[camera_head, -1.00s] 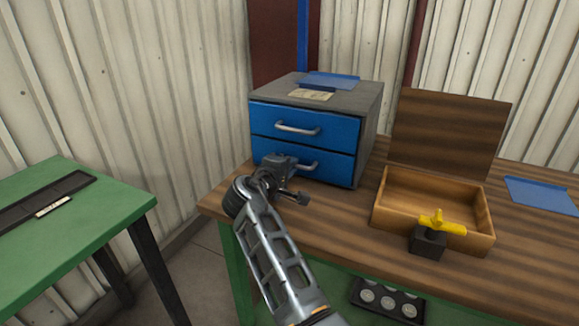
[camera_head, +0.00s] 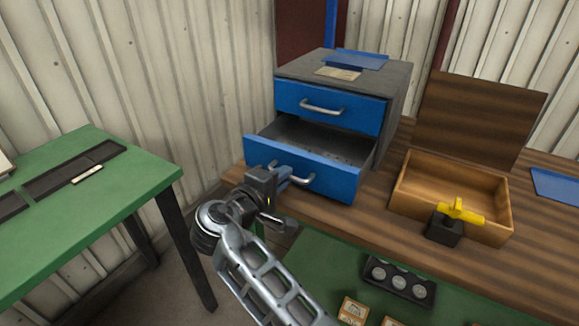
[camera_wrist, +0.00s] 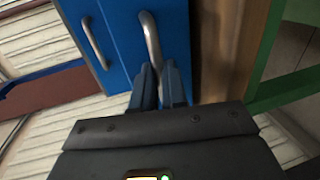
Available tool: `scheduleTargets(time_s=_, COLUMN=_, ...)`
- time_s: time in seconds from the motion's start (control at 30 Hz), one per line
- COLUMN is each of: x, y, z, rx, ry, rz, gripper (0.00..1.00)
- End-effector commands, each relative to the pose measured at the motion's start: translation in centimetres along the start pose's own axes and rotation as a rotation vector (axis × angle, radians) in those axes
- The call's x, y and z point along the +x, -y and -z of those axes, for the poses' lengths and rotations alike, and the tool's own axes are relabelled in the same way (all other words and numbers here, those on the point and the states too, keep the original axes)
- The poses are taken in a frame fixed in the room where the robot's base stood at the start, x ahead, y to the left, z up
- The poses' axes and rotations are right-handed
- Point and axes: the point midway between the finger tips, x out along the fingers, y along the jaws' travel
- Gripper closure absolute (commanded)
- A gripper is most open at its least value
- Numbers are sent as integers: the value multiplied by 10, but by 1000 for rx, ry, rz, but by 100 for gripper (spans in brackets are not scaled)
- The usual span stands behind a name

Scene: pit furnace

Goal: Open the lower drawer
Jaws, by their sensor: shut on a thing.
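The grey drawer cabinet (camera_head: 398,88) stands on the wooden workbench with two blue drawers. The upper drawer (camera_head: 352,110) is closed. The lower drawer (camera_head: 330,178) is pulled well out, and part of its grey inside shows. My gripper (camera_head: 284,176) is at the left part of the lower drawer's metal handle (camera_head: 303,180) and shut on it. In the wrist view, the fingers (camera_wrist: 160,88) close around one end of the handle (camera_wrist: 151,40). The fingertips' exact contact is partly hidden by the fingers.
An open wooden box (camera_head: 405,196) with a raised lid stands right of the cabinet. A black block with a yellow handle (camera_head: 458,211) is before it. A green table (camera_head: 110,205) stands at left, with floor between it and the bench.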

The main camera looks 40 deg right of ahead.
Motion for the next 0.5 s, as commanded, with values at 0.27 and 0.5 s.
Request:
scheduleTargets(time_s=0.27, x=0, y=1, z=1, rx=-1, ry=-3, rz=1, gripper=83)
scheduleTargets(time_s=0.5, x=1, y=0, z=0, rx=0, ry=-1, rz=0, gripper=63)
